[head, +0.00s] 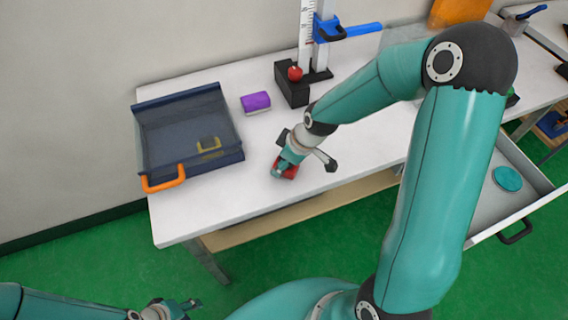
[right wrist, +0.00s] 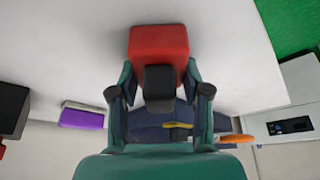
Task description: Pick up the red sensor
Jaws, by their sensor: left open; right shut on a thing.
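The red sensor (head: 289,172) is a small red block on the white table in the head view, right of the blue tray. In the right wrist view the red sensor (right wrist: 158,42) sits between my fingers, with a dark part facing the camera. My right gripper (head: 284,170) is shut on it, at or just above the table top; I cannot tell whether the block touches the table. The gripper hides part of it. My left gripper (head: 188,305) is open and empty at the bottom of the head view, low in front of the table and far from the sensor.
A dark blue tray (head: 146,150) with an orange handle holds a yellow item (head: 209,144). A purple block (head: 255,102) lies behind. The drop tower (head: 306,40) has a red ball (head: 295,73) at its black base. An open drawer (head: 482,212) is at right. The front table strip is clear.

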